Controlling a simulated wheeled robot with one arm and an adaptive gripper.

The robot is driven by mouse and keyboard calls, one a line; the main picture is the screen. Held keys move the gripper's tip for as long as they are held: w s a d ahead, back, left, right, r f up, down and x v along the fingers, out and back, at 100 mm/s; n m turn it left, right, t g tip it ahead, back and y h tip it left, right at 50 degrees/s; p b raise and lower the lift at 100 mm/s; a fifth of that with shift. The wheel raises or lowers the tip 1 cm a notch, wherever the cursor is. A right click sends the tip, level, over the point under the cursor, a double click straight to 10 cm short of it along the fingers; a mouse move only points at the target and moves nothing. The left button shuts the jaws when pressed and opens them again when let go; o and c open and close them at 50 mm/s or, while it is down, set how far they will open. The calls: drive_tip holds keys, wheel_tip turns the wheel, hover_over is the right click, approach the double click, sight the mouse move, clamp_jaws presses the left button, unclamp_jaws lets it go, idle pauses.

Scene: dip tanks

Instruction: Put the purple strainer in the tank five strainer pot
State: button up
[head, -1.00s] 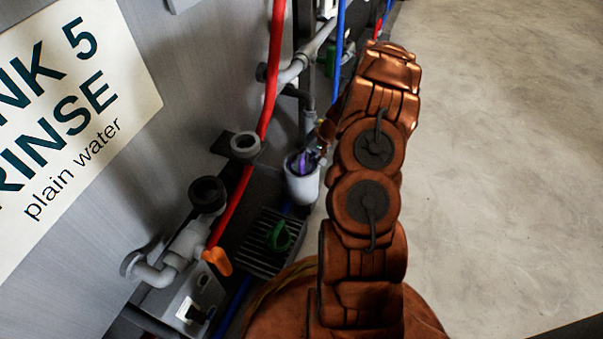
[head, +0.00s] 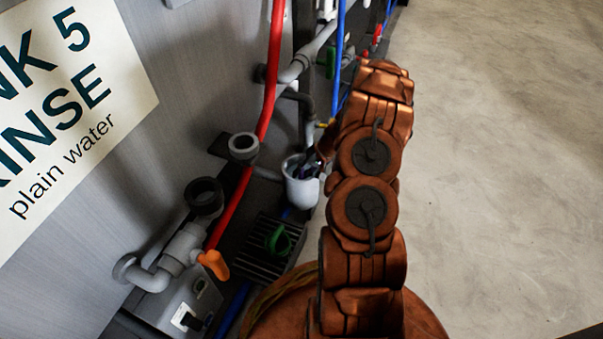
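The white strainer pot (head: 301,190) stands low beside the wall of the tank whose sign reads 5 RINSE. The purple strainer is mostly hidden; only a small dark purplish patch (head: 304,170) shows inside the pot's mouth. My gripper (head: 312,162) reaches into the pot's mouth from the upper right, behind my copper-coloured arm. Its fingers are dark and small here, and I cannot tell whether they are open or shut on the strainer.
Left of the pot are a grey ring holder (head: 243,149), a red pipe (head: 269,90), a black ring (head: 204,196) and an orange valve handle (head: 215,264). A dark grate with a green handle (head: 278,240) lies in front. Open concrete floor (head: 500,150) is at right.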

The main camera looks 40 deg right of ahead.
drive_tip(key=shift+o, duration=0.5)
drive_tip(key=shift+r, duration=0.15)
drive_tip(key=p+v, duration=0.4)
drive_tip(key=v, duration=0.8)
drive_tip(key=shift+p, duration=0.3)
drive_tip(key=s+a+r+n+g+p, duration=0.1)
drive_tip(key=s+a+r+n+p, duration=0.1)
drive_tip(key=a+r+p, duration=0.85)
drive_tip(key=s+a+r+n+g+p, duration=0.1)
drive_tip(key=s+a+r+g+p, duration=0.35)
drive_tip(key=r, duration=1.15)
drive_tip(key=w+a+r+n+t+p, duration=0.15)
drive_tip(key=a+r+p, duration=0.35)
drive_tip(key=a+r, duration=0.65)
drive_tip(key=s+a+r+n+g+h+p, duration=0.1)
drive_tip(key=s+a+r+h+p, duration=0.1)
drive_tip(key=s+r+p, duration=0.8)
drive_tip(key=s+a+r+n+h+p, duration=0.2)
drive_tip(key=s+a+r+h+p, duration=0.1)
drive_tip(key=s+r+p, duration=0.8)
drive_tip(key=s+r, duration=0.4)
drive_tip(key=r, duration=0.4)
drive_tip(key=shift+s+r+g, duration=0.25)
drive_tip(key=shift+r+g, duration=0.1)
drive_tip(key=shift+g, duration=0.05)
